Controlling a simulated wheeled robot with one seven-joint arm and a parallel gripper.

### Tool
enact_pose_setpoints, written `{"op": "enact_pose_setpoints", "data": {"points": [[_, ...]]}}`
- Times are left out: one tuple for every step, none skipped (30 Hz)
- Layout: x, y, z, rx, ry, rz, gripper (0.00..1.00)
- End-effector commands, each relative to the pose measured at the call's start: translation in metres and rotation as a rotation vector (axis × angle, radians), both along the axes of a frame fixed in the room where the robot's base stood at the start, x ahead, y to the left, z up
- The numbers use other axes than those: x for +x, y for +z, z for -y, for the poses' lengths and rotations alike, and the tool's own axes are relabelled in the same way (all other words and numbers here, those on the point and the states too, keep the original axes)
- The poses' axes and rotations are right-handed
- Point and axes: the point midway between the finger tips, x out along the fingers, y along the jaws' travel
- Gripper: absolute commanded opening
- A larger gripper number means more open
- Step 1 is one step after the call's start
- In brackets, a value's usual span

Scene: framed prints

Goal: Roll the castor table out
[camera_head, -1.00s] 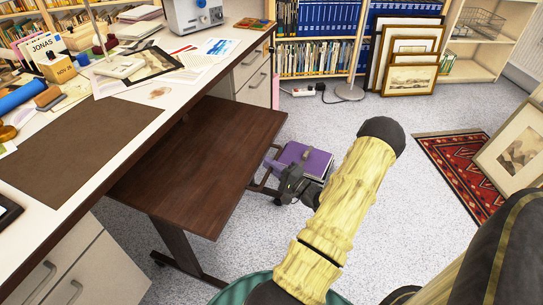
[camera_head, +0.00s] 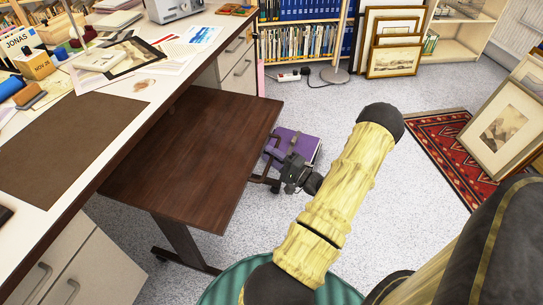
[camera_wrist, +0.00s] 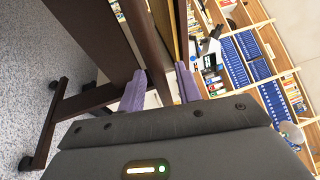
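The castor table (camera_head: 190,150) has a dark brown wooden top and dark legs. It stands partly under the white desk, its top reaching out to the right. A leg (camera_wrist: 85,100) and castors (camera_wrist: 25,162) show at the left of the wrist view. My gripper (camera_head: 272,167) is at the table's right edge. The exact contact is partly hidden.
A purple box-like thing (camera_head: 302,146) lies on the floor just beyond my gripper. The desk (camera_head: 130,105) and its drawers flank the table. Grey carpet is free to the right, up to a red rug (camera_head: 450,150) and leaning framed prints (camera_head: 500,130). A power strip (camera_head: 289,76) lies behind.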

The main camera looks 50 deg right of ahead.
Motion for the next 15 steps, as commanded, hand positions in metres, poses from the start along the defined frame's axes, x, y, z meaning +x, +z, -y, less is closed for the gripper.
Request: {"op": "enact_pose_setpoints", "data": {"points": [[0.0,0.0,0.0,0.0,0.0,0.001,0.34],[0.0,0.0,0.0,0.0,0.0,0.001,0.34],[0.0,0.0,0.0,0.0,0.0,0.001,0.34],[0.0,0.001,0.0,0.0,0.0,0.001,0.34],[0.0,0.001,0.0,0.0,0.0,0.001,0.34],[-0.001,0.001,0.0,0.0,-0.001,0.001,0.34],[-0.002,0.001,0.0,0.0,-0.001,0.001,0.34],[-0.003,0.0,0.001,0.0,-0.001,0.001,0.34],[-0.006,0.0,0.001,0.0,-0.002,0.001,0.34],[-0.008,0.0,0.002,0.0,-0.002,0.001,0.34],[-0.011,-0.001,0.002,0.0,-0.002,0.0,0.34],[-0.016,-0.002,0.003,0.001,-0.003,0.0,0.34],[-0.021,-0.002,0.004,0.001,-0.004,0.0,0.34],[-0.026,-0.003,0.004,0.001,-0.004,0.001,0.34],[-0.033,-0.004,0.005,0.002,-0.004,0.0,0.34]]}}
